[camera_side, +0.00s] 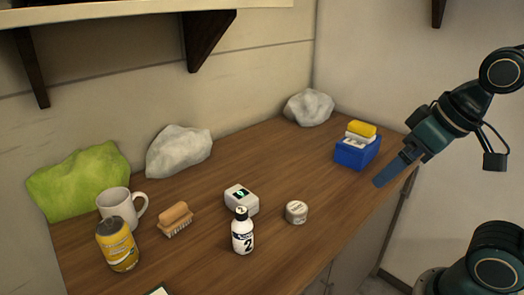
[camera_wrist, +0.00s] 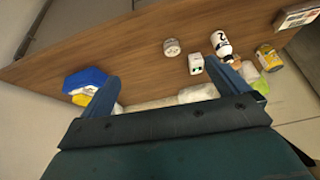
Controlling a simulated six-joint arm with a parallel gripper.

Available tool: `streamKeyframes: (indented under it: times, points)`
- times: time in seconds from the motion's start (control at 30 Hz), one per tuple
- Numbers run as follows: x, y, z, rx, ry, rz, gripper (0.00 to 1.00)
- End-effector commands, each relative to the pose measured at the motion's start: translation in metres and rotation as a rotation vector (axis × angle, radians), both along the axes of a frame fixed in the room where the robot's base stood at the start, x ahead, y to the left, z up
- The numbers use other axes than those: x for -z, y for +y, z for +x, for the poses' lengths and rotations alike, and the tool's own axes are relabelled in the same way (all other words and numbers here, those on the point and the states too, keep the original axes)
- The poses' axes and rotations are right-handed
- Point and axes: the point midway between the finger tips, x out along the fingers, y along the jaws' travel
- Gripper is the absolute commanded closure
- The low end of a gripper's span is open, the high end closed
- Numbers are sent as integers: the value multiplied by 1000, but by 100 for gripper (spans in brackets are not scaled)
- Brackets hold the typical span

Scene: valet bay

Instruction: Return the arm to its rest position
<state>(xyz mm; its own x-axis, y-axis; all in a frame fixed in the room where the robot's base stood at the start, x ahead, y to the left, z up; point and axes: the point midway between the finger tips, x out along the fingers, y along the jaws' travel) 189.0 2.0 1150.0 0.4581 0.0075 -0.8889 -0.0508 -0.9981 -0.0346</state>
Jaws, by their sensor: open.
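My gripper (camera_side: 392,171) hangs in the air near the right edge of the wooden counter (camera_side: 290,165) in the side view, its fingers pointing down and to the left. It is close to the blue bin (camera_side: 356,153) and appears apart from it. In the wrist view, my gripper (camera_wrist: 165,75) has its two fingers spread wide with nothing held between them. The blue bin (camera_wrist: 85,78) shows beyond the left finger. In the side view a yellow item (camera_side: 362,129) and white items rest in the bin's top.
A white bottle (camera_side: 242,238), small tin (camera_side: 296,212), white box (camera_side: 241,198), brush (camera_side: 175,219), mug (camera_side: 117,205) and yellow can (camera_side: 117,246) stand on the counter. Green (camera_side: 80,180) and grey crumpled cloths (camera_side: 180,151) lie along the wall. A shelf (camera_side: 120,10) overhangs the back.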

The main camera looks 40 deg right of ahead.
Motion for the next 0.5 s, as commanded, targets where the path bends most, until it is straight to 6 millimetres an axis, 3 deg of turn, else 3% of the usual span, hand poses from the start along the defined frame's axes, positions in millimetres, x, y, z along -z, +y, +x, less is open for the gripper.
streamKeyframes:
  times: [0.17,0.5]
  points:
    - [6,-2,-10,-47,-16,-33,1]
    - [6,-3,-10,-51,-16,-35,1]
